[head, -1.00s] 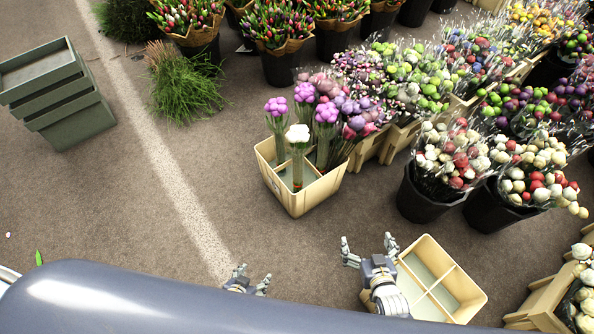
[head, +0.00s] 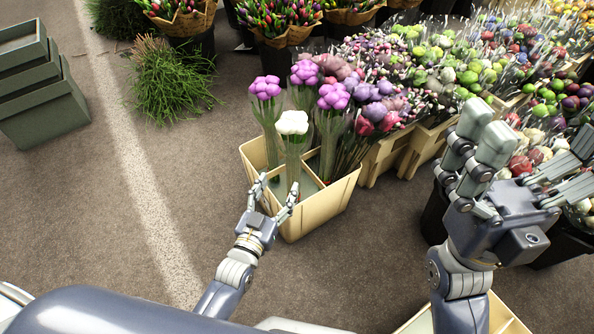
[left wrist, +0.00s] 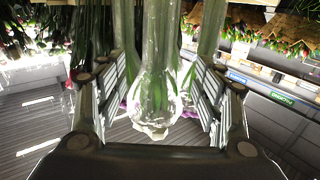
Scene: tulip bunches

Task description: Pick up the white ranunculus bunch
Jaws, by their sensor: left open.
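The white ranunculus bunch (head: 292,122) stands upright in a front compartment of the cream divided crate (head: 322,212). Its clear sleeve and green stems show below the white head. My left gripper (head: 275,190) is open at the crate's near side, its fingers pointing at the bunch's stems. In the left wrist view, the bunch's sleeve (left wrist: 157,85) is between the two open fingers, with a gap on each side. My right gripper (head: 528,165) is open and empty, raised close to the camera at the right.
Purple bunches (head: 266,88) stand right behind and beside the white one. Pink and violet flowers (head: 375,118) crowd the crate's right side. Another cream crate (head: 505,318) is partly hidden below my right arm. Green stacked crates (head: 45,95) stand left.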

